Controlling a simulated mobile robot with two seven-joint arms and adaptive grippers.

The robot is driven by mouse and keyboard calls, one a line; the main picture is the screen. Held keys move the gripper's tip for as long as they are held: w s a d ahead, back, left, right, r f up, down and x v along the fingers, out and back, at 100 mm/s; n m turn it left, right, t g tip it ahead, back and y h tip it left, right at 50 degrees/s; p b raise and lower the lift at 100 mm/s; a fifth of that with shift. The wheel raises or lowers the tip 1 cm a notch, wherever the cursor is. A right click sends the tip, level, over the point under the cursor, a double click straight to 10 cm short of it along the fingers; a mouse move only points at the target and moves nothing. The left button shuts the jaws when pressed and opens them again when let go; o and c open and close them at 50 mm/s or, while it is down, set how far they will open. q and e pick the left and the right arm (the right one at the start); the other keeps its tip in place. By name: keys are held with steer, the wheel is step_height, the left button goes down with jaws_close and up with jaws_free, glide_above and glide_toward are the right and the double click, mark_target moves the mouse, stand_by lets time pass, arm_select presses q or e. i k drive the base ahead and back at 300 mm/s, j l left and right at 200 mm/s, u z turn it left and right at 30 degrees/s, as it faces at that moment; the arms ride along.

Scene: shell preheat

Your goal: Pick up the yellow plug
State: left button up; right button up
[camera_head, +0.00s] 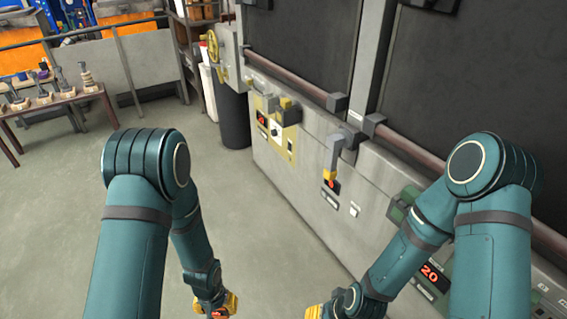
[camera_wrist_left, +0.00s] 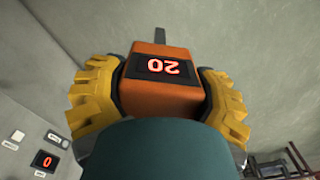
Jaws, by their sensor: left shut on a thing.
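My left gripper (camera_head: 216,306) is low in the head view, at the bottom edge. In the left wrist view its yellow fingers (camera_wrist_left: 160,95) are shut on an orange block (camera_wrist_left: 163,98), one on each side. The block has a red "20" display and a dark bar standing up behind it. A small yellow piece (camera_head: 286,103) sits on the yellow-framed panel of the grey machine in the head view; I cannot tell for certain that it is the plug. My right gripper (camera_head: 314,312) is mostly cut off at the bottom edge, and its opening is hidden.
A table (camera_head: 50,104) with several tools stands at far left. The floor (camera_head: 60,220) between is clear.

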mark_target(286, 103)
steer(key=i+j, duration=0.35)
steer(key=i, duration=0.3)
steer(key=i+j+z, duration=0.1)
steer(key=i+j, duration=0.3)
steer(key=i, duration=0.25)
steer(key=i+j+z, duration=0.1)
steer(key=i+j, duration=0.3)
steer(key=i, duration=0.2)
steer(key=i+j, duration=0.1)
steer(key=i, duration=0.3)
steer(key=l, duration=0.1)
